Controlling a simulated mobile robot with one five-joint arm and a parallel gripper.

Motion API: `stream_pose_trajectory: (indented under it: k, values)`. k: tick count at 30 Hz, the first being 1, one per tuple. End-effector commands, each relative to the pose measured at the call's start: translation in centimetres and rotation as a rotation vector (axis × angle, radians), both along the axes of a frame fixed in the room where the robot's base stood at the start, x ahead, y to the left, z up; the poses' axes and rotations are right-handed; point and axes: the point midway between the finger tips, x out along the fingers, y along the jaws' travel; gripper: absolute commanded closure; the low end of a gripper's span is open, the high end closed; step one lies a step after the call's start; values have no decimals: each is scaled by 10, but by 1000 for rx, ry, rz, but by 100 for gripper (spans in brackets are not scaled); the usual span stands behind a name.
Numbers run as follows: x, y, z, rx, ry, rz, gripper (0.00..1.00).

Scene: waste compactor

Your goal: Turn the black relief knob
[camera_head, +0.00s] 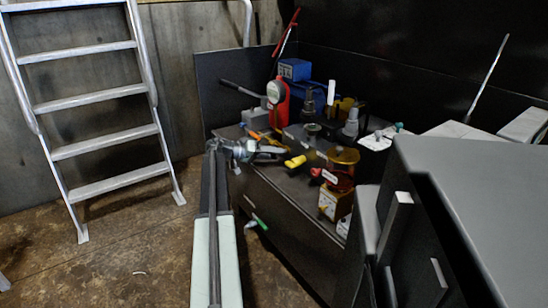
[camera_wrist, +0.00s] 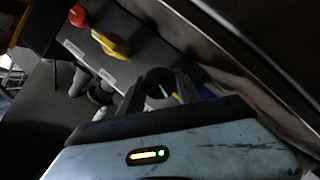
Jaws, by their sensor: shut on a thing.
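The black relief knob (camera_wrist: 158,77) shows in the wrist view as a dark round end between the two fingers of my gripper (camera_wrist: 161,88). The fingers stand on either side of it and are closed on it. In the head view my gripper (camera_head: 264,151) is at the left edge of the dark bench, and I cannot make out the knob there. How far the knob is turned cannot be told.
In the wrist view a yellow handle (camera_wrist: 112,44) and a red knob (camera_wrist: 78,15) sit on the labelled panel. In the head view a red gauge unit (camera_head: 278,102) and a blue box (camera_head: 295,69) stand behind my gripper. A grey cabinet (camera_head: 480,190) fills the right; a ladder (camera_head: 98,93) stands left.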

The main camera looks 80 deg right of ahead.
Motion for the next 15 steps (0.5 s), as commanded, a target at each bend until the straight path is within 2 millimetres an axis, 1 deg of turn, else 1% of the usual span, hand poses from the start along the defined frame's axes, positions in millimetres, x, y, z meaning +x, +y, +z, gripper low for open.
stream_pose_trajectory:
  k: [1,8,15]
  values:
    - [3,0,-4,20,14,2,100]
    - [2,0,-3,92,79,1,100]
    - [2,0,-2,121,106,1,100]
